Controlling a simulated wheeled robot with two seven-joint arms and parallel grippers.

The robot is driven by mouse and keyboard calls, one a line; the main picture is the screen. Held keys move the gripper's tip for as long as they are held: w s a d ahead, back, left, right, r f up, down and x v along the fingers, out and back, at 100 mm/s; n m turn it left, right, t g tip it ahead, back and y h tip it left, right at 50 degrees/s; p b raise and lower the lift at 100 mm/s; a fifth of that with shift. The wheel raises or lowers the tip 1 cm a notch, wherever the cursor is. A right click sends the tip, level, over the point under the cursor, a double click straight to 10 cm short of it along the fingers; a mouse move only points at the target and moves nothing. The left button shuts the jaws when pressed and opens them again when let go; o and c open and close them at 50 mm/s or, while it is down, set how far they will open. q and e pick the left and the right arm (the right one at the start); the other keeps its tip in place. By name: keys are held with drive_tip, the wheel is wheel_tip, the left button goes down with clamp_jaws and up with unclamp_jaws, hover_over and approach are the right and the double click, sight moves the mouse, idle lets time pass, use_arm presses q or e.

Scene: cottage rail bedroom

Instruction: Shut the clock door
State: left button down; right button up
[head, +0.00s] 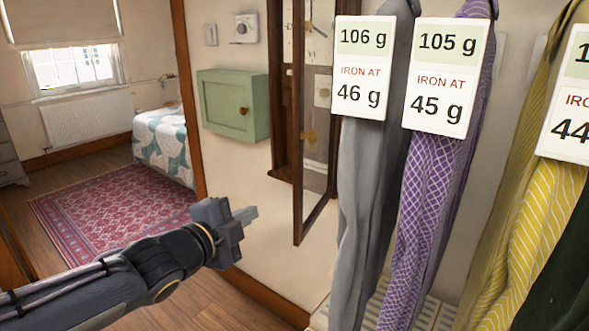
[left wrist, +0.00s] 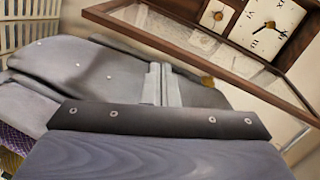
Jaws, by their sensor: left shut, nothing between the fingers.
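The wall clock has a dark wooden case (head: 281,100) on the wall at the middle of the head view. Its glazed door (head: 298,160) stands open, swung out from the case. A small brass knob shows on the door. My left gripper (head: 247,214) is shut and empty, to the left of the door's lower end and apart from it in the head view. In the left wrist view its closed fingers (left wrist: 161,84) lie below the door frame (left wrist: 200,53), and the white clock dial (left wrist: 268,26) shows at the upper right. My right gripper is not in view.
A green wall cabinet (head: 233,105) hangs left of the clock. Grey trousers (head: 366,180) and purple patterned cloth (head: 432,180) hang close to the door's right, with yellow cloth (head: 522,220) farther right. Free floor lies left, around a red rug (head: 110,210).

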sight(297, 179)
use_arm(q)
drive_tip(key=w+d+r+m+h+p, duration=0.1)
drive_tip(key=w+d+m, duration=0.1)
drive_tip(key=w+d, duration=0.1)
drive_tip(key=w+d+r+m+h+p, duration=0.1)
drive_tip(key=w+d+m, duration=0.1)
drive_tip(key=w+d, duration=0.1)
drive_tip(key=w+d+r+m+h+p, duration=0.1)
drive_tip(key=w+d+m+h+p, duration=0.1)
drive_tip(key=w+d, duration=0.2)
drive_tip(key=shift+d+g, duration=0.2)
drive_tip(key=shift+g, duration=0.2)
drive_tip(key=shift+w+a+f, duration=0.1)
drive_tip(key=shift+a, duration=0.25)
drive_tip(key=shift+w+f, duration=0.1)
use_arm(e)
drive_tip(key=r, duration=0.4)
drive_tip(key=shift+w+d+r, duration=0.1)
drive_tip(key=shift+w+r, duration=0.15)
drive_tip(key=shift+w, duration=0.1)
use_arm(q)
drive_tip(key=shift+a, duration=0.1)
drive_tip(key=shift+a, duration=0.1)
